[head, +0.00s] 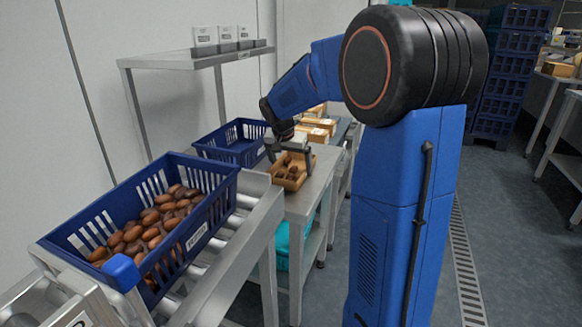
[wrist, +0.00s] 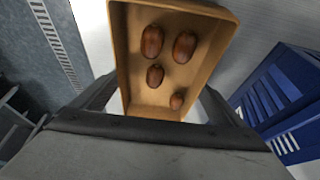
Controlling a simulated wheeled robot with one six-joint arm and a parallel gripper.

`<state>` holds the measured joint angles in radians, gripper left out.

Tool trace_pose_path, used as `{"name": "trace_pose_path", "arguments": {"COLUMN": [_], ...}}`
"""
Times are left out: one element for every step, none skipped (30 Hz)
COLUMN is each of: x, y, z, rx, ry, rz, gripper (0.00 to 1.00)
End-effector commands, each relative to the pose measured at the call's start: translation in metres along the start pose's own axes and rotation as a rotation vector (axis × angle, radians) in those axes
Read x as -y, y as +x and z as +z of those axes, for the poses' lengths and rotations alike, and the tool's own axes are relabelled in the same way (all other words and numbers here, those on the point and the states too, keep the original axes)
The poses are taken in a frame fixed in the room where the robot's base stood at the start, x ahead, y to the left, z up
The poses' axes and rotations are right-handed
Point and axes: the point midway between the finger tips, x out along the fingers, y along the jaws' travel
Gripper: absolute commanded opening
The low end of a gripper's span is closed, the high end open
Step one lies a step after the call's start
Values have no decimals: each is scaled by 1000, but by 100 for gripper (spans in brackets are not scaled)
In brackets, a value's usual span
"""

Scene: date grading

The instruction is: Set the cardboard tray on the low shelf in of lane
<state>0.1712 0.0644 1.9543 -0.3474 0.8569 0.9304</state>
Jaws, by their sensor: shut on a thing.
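The cardboard tray (head: 291,181) is a small tan tray with several brown dates in it. In the head view it is at the front edge of the steel table (head: 309,191). My gripper (head: 288,154) is at the tray, and its dark fingers are shut on it. In the wrist view the tray (wrist: 119,62) lies between the fingers (wrist: 160,105), with several dates inside. I cannot tell whether the tray rests on the table or is just above it. A low shelf (head: 311,243) shows under the table, partly hidden, with a teal thing (head: 283,243) on it.
A blue crate full of dates (head: 201,237) stands on the roller conveyor (head: 236,237) at the front left. An empty blue crate (head: 231,143) and several cardboard boxes (head: 318,125) are behind the tray. A raised shelf (head: 195,57) holds white cards. Open floor (head: 509,220) lies to the right.

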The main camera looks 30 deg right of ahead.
Motion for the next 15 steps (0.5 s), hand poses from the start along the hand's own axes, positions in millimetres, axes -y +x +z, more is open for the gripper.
{"name": "trace_pose_path", "arguments": {"x": [0, 0, 0, 0, 0, 0, 0, 0, 0, 0, 0, 0, 0, 0, 0], "y": [3, 4, 4, 4, 4, 4, 4, 4, 4, 5, 5, 6, 6, 6, 6], "z": [2, 2, 2, 2, 2, 2, 2, 2, 2, 2, 2, 3, 3, 3, 3], "rx": [0, -1, -1, -1, -1, -1, -1, -1, -1, -1, -1, -1, -1, -1, -1], "ry": [0, 0, 0, 1, 1, 1, 1, 1, 1, 1, 1, 1, 1, 1, 1], "rz": [0, -1, -1, -2, -2, -2, -2, -2, -1, -1, -1, -1, -1, -1, -1], "gripper": [72, 72, 72, 72, 72, 72, 72, 72, 72, 72, 72, 72, 98, 100, 100]}}
